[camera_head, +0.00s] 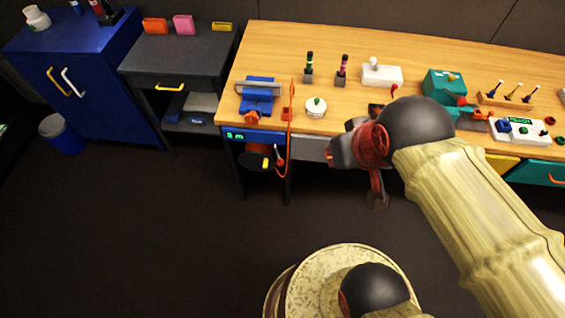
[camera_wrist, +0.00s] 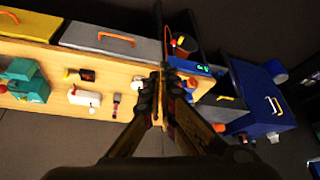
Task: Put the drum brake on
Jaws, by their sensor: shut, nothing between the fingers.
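A dark drum (camera_head: 258,161) hangs under the left part of the wooden bench, below a panel with a green display (camera_head: 235,136). A yellow piece (camera_head: 266,163) shows on the drum, and a small red-ended lever (camera_head: 280,161) is beside it. I cannot tell which part is the brake or how it is set. In the wrist view the display (camera_wrist: 203,68) and a yellow piece (camera_wrist: 180,41) show beyond my fingers. My gripper (camera_head: 377,203) is shut and empty, in front of the bench, right of the drum and apart from it. It also shows in the wrist view (camera_wrist: 159,72).
An orange cord (camera_head: 291,100) runs from the bench top toward the drum. A blue device (camera_head: 258,95), a white round piece (camera_head: 316,107) and a teal box (camera_head: 444,85) stand on the bench. A dark cabinet (camera_head: 180,55) is left. The floor before the drum is clear.

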